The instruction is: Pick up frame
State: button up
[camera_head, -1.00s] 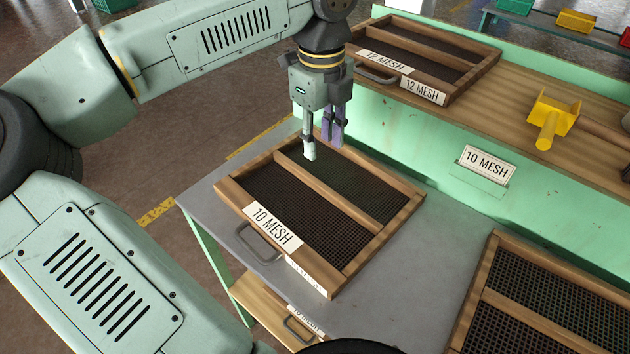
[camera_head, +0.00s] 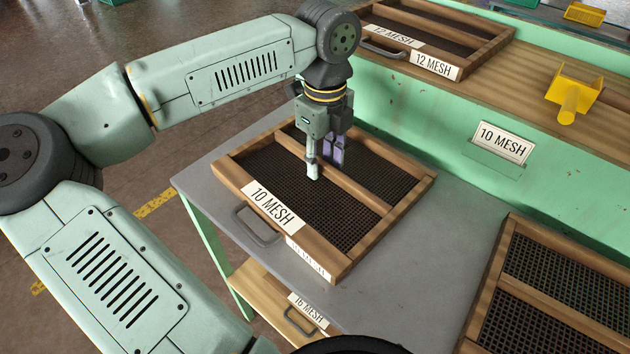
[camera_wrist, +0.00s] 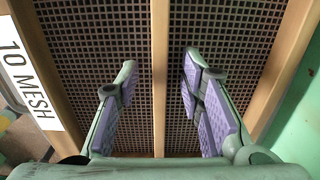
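The frame is a wooden screen labelled "10 MESH" (camera_head: 300,258) with dark mesh, a middle bar and a metal handle on its near left side. It lies flat on a grey table top. My gripper (camera_head: 325,165) points down over its middle bar. In the wrist view my gripper (camera_wrist: 157,85) is open, its two purple-padded fingers on either side of the wooden middle bar (camera_wrist: 160,60). The bar shows between them with a gap on each side. I cannot tell how far the fingertips are above the mesh.
A second mesh frame (camera_head: 497,250) lies at the right. A green wall with a "10 MESH" sign (camera_head: 503,142) rises behind the table. On the wooden shelf above it are a "12 MESH" frame (camera_head: 478,60) and a yellow scoop (camera_head: 572,95). A lower shelf holds a "16 MESH" frame (camera_head: 308,312).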

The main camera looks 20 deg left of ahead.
grip_shut()
dwell(0.3)
jog(key=shift+r, duration=0.1)
dwell(0.5)
